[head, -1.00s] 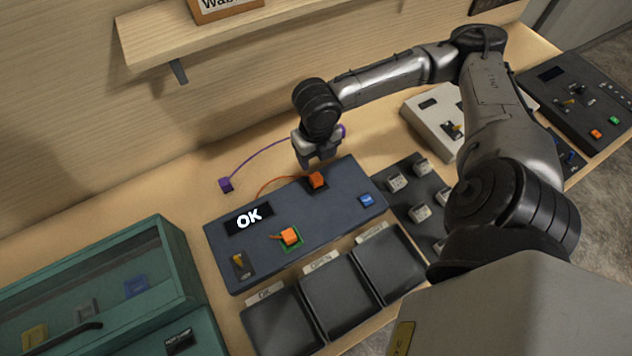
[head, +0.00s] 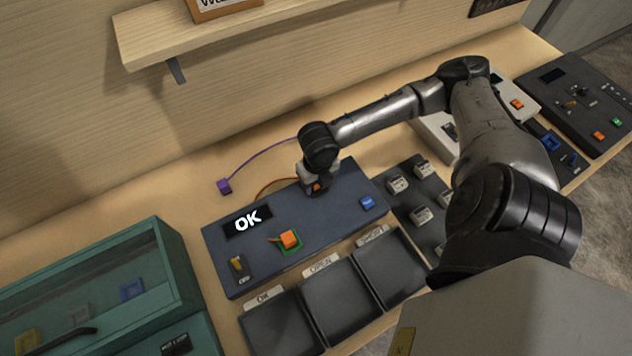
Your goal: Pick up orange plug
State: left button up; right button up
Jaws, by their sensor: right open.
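A dark blue console (head: 335,215) with a lit "OK" display (head: 247,220) lies on the bench. One orange plug (head: 289,239) sits in a green-rimmed socket near the console's front. Another orange plug (head: 316,187) with an orange cable (head: 275,185) is at the console's back edge, mostly hidden by my right gripper. My right gripper (head: 316,190) is open, pointing down, right at this rear plug. Whether its fingers touch the plug is hidden. My left gripper is not in view.
A purple plug (head: 224,187) on a purple cable lies behind the console. Black trays (head: 340,302) stand in front, and a teal glass-topped case (head: 172,255) at left. A dark panel with grey switches (head: 407,205) is to the right. A shelf (head: 150,50) overhangs the back.

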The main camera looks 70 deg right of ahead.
jog(key=shift+f, duration=0.4)
jog(key=shift+c, duration=0.4)
jog(key=c, duration=0.9)
